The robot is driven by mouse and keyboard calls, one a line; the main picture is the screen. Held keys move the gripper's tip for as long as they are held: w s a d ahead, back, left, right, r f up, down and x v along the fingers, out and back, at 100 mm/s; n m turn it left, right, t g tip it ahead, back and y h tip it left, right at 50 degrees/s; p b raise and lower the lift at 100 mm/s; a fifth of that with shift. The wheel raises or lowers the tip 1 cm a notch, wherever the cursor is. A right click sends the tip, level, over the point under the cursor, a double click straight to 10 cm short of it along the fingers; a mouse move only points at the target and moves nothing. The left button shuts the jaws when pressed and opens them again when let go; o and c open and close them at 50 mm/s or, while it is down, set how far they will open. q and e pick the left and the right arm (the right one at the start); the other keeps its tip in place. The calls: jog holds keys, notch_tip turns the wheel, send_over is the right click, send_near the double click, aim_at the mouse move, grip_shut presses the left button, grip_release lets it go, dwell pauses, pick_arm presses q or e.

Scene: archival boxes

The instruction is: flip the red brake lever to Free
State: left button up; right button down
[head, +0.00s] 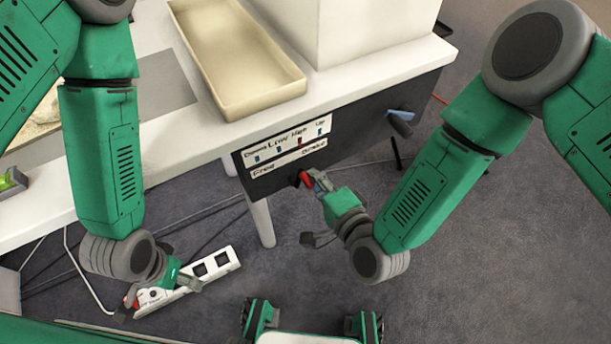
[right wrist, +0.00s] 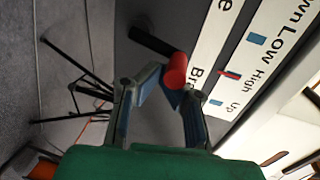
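The red brake lever (head: 305,179) sticks out from the dark side panel (head: 362,122) below the lower label strip (head: 288,158), which reads Free at left and Brake at right. In the right wrist view the lever's red end (right wrist: 177,70) is at my fingertips. My right gripper (head: 316,182) is at the lever. In the right wrist view its fingers (right wrist: 161,83) converge with a gap between them; whether they press on the lever is unclear. My left gripper (head: 180,285) hangs low at left, away from the lever, its fingers hard to make out.
The upper label strip (head: 289,140) reads Down, Low, High, Up. A beige tray (head: 240,65) and a large white box (head: 350,25) stand on the white table. A blue-and-black handle (head: 400,120) projects farther right. A white power strip (head: 212,267) shows near my left gripper.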

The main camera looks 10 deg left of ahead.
jog(key=shift+s+a, duration=0.35)
jog(key=shift+a, duration=0.2)
jog(key=shift+s+a, duration=0.3)
jog(key=shift+a, duration=0.25)
jog(key=s+d+p, duration=0.2)
jog(key=s+d, duration=0.2)
jog(key=d, duration=0.2)
jog(key=shift+s, duration=0.2)
jog(key=s+d+n+g+h+p, duration=0.3)
jog(key=s+d, duration=0.5)
jog(key=d, duration=0.5)
jog(key=s+d+n+g+h+p, duration=0.4)
jog(key=s+d+n+g+h, duration=0.2)
jog(key=d, duration=0.7)
jog(key=s+n+g, duration=0.2)
jog(key=g, duration=0.1)
jog(key=shift+d+r, duration=0.35)
